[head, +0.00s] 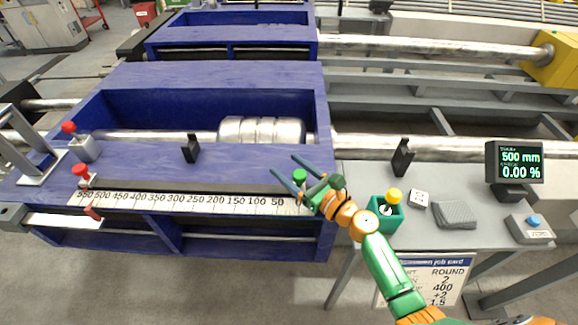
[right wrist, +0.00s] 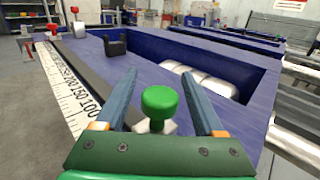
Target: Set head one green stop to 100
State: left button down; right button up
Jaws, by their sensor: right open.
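The green stop (head: 299,176) has a round green knob and sits on the rail at the right end of the white scale (head: 190,200), to the right of the 50 mark. In the right wrist view the green knob (right wrist: 160,102) stands upright on a pale base, between the two blue fingers. My right gripper (head: 283,165) is open, with one finger on each side of the knob. It also shows in the right wrist view (right wrist: 159,76), with visible gaps beside the knob. My left gripper is not in view.
A red-knobbed stop (head: 80,170) sits at the scale's left end; another red-knobbed block (head: 69,127) is behind it. A black block (head: 190,148) stands on the blue table. At right, a grey shelf holds a teal box (head: 385,212), grey cloth (head: 455,214) and display (head: 514,161) reading 500 mm, 0.00 %.

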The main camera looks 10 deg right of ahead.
grip_shut()
dwell(1.4)
